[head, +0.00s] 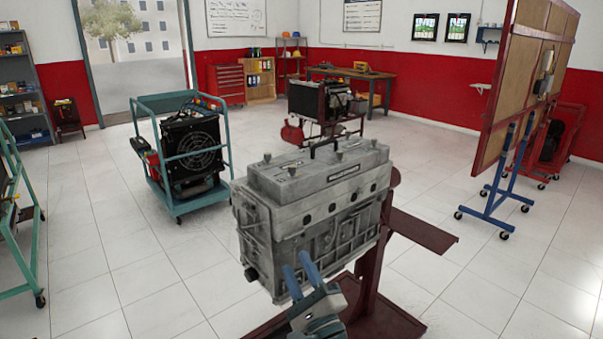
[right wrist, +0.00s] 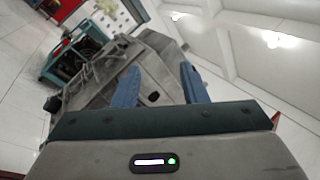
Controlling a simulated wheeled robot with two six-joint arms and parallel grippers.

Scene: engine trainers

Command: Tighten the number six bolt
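The grey engine (head: 322,215) is mounted on a dark red stand (head: 368,270) in the middle of the head view. Several bolts (head: 292,169) stand up from its top cover (head: 325,172). I can read no numbers, so I cannot tell which is number six. My right gripper (head: 297,262) is in front of the engine's lower front side, below the top cover. Its two blue fingers are apart with nothing between them. In the right wrist view the open fingers (right wrist: 160,75) point toward the grey engine (right wrist: 150,55). My left gripper is not in view.
A teal wheeled frame (head: 183,190) with a radiator stands behind the engine to the left. Another teal frame (head: 22,225) is at the left edge. A blue-legged board (head: 515,80) stands at the right. A flat red plate (head: 425,232) juts right from the stand. Tiled floor is clear around.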

